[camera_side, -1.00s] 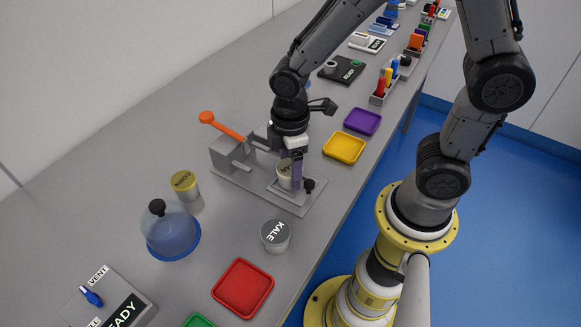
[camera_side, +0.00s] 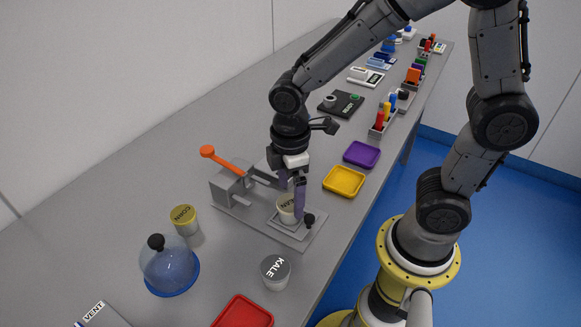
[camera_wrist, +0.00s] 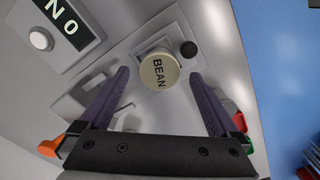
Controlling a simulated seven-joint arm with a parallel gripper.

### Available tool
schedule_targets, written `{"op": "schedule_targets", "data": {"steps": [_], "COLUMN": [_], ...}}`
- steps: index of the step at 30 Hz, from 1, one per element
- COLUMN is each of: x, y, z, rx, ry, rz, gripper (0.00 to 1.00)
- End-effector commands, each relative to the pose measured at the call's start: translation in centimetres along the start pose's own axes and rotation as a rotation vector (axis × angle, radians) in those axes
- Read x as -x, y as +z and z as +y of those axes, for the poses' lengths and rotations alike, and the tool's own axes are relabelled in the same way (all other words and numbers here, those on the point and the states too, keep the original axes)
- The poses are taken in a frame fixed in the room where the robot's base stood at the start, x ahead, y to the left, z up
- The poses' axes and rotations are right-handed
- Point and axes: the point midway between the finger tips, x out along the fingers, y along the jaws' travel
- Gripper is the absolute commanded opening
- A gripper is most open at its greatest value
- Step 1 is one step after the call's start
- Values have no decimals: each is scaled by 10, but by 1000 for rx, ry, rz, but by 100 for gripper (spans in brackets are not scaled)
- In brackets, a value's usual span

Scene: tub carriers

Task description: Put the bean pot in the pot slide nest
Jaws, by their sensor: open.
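The bean pot (camera_side: 287,208), a pale pot with a cream lid marked BEAN, stands upright at the pot slide nest (camera_side: 292,231), on the grey slide plate beside a black knob (camera_side: 310,219). The wrist view shows the pot's round lid (camera_wrist: 160,71) over the nest's square plate (camera_wrist: 176,29); the lid hides how deep the pot sits. My gripper (camera_side: 298,212) is open just above and around the pot's top. In the wrist view its purple fingers stand apart, with clear gaps on both sides of the lid.
The slide fixture has an orange lever (camera_side: 222,160) at its left. A corn pot (camera_side: 184,218), a blue domed dish (camera_side: 169,266) and a kale pot (camera_side: 275,271) stand nearby. Yellow (camera_side: 344,181) and purple (camera_side: 362,154) trays lie to the right. Bare table lies behind the fixture.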

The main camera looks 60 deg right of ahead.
Motion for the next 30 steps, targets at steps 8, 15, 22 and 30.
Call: {"op": "schedule_targets", "data": {"steps": [8, 15, 22, 30], "x": [57, 81, 110, 134], "y": [-1, 0, 35, 98], "z": [1, 0, -6, -30], "rx": [0, -4, -239, -721], "ry": [4, 3, 80, 199], "rz": [4, 3, 112, 359], "gripper": [97, 97, 97, 97]}}
